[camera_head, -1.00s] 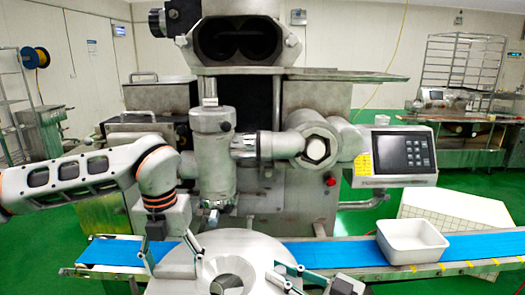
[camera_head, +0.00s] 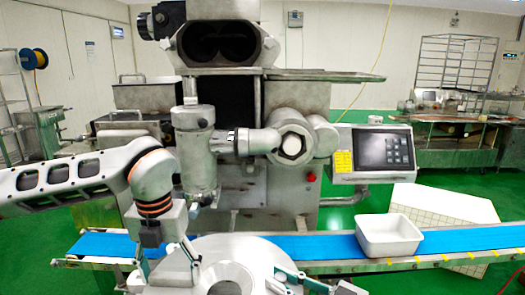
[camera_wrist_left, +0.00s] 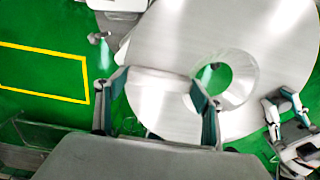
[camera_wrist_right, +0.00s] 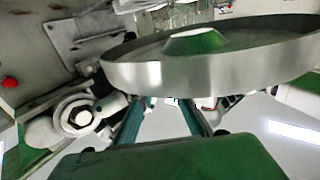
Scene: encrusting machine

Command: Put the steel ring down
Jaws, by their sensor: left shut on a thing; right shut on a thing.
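The steel ring (camera_head: 265,258) is a wide, shiny disc with a round hole near the bottom of the head view, cut off by the frame edge. It is held up in front of the conveyor. My left gripper (camera_head: 168,264) is shut on its left rim; the left wrist view shows the ring (camera_wrist_left: 175,40) between and beyond the fingers (camera_wrist_left: 160,98). My right gripper (camera_head: 292,280) is shut on its right side. The right wrist view shows the ring's side wall (camera_wrist_right: 215,70) above the fingers (camera_wrist_right: 165,112); the exact contact is partly hidden there.
A blue conveyor belt (camera_head: 325,247) runs across just beyond the ring, with a white tub (camera_head: 389,237) on its right part. The encrusting machine (camera_head: 250,200) stands behind the belt, with a control panel (camera_head: 384,152) at right.

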